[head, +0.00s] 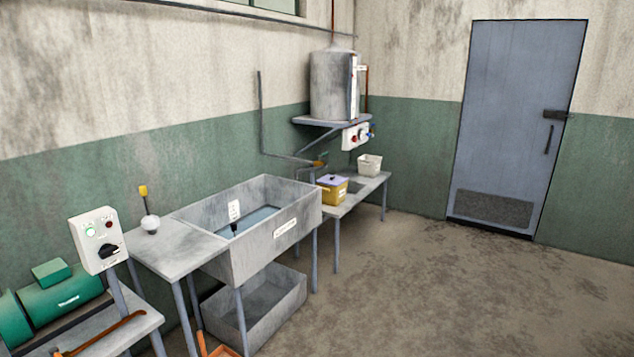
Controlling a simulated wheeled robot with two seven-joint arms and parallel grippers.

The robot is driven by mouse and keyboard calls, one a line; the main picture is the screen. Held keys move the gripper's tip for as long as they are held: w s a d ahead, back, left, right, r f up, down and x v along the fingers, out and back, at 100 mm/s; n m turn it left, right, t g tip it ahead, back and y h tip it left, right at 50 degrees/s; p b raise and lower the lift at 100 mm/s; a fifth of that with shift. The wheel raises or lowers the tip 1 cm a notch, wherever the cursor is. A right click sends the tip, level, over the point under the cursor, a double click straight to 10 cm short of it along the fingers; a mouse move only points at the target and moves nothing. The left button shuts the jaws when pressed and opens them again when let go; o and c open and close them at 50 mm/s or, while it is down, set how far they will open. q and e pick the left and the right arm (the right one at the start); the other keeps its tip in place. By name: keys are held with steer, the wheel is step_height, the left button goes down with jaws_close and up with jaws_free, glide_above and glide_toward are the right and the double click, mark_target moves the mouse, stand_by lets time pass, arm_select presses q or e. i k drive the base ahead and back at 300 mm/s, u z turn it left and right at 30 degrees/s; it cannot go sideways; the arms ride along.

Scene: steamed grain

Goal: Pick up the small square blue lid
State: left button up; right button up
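A small bluish-purple lid (333,180) with a dark knob sits on top of a yellow box (334,192). The box has a pale label on its front and stands on a grey side table, just right of the big sink. From this distance I cannot tell the lid's exact shape or how it is seated. Neither of my grippers shows in the head view.
A grey sink (262,262) holds water, with another grey basin (262,318) below. A white basket (370,165) stands on the side table (368,184) near the lidded box. A tank (330,85) hangs above. Open floor (450,290) lies in front, toward the blue-grey door (515,110).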

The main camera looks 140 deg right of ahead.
mark_target(334, 180)
steer(key=z, duration=4.8)
steer(key=i, duration=0.4)
steer(key=z, duration=0.65)
steer(key=i, duration=1.95)
steer(key=z, duration=0.35)
steer(key=i, duration=2)
steer(key=u, duration=0.55)
steer(key=i, duration=1.65)
steer(key=u, duration=1.95)
steer(key=i, duration=1)
steer(key=u, duration=0.6)
